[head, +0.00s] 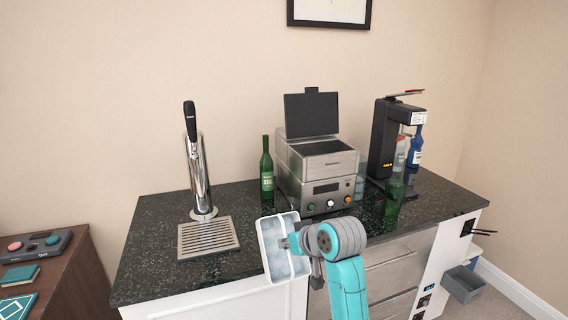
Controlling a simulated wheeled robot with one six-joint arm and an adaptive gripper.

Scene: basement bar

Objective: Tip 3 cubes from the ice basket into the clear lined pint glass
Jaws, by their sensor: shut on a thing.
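The white ice basket (263,248) holds pale ice cubes (275,245), too many and too blurred to count. It is in front of the counter's near edge and looks tilted. My gripper (287,243) is shut on the basket's right side. A small clear glass shape (360,187) shows just right of the steel machine, partly hidden; I cannot tell whether it has lines. A green see-through glass (393,206) stands on the counter right of my wrist. I cannot tell which is the lined pint glass.
The dark counter (160,230) carries a beer tap (198,170) with a drip tray (207,238), a green bottle (267,172), a steel machine (315,165) with its lid up, and a black dispenser (384,140) with bottles. The counter is clear left of the tap.

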